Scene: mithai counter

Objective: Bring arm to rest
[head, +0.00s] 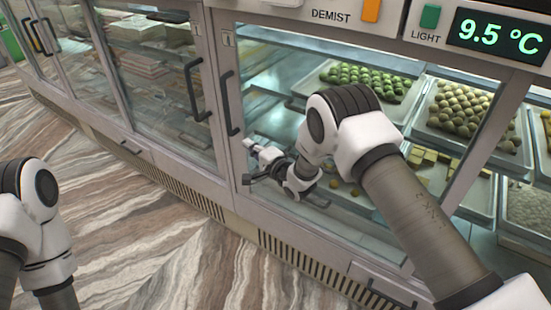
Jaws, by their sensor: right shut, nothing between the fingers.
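My right arm comes in from the lower right and reaches across the front of the glass sweets cabinet (230,175). My right gripper (250,168) is shut and empty. It shows in front of the lower left part of a glass door, below a dark vertical handle (228,104); I cannot tell whether it touches the door. My left arm (35,225) shows at the lower left edge, over the floor. Its gripper is not in view.
Behind the glass are trays of green sweets (370,82) and pale round sweets (465,108). A second handle (196,90) is on the neighbouring door. A control panel with a 9.5 °C display (498,38) runs along the top. The patterned floor (140,240) at left is clear.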

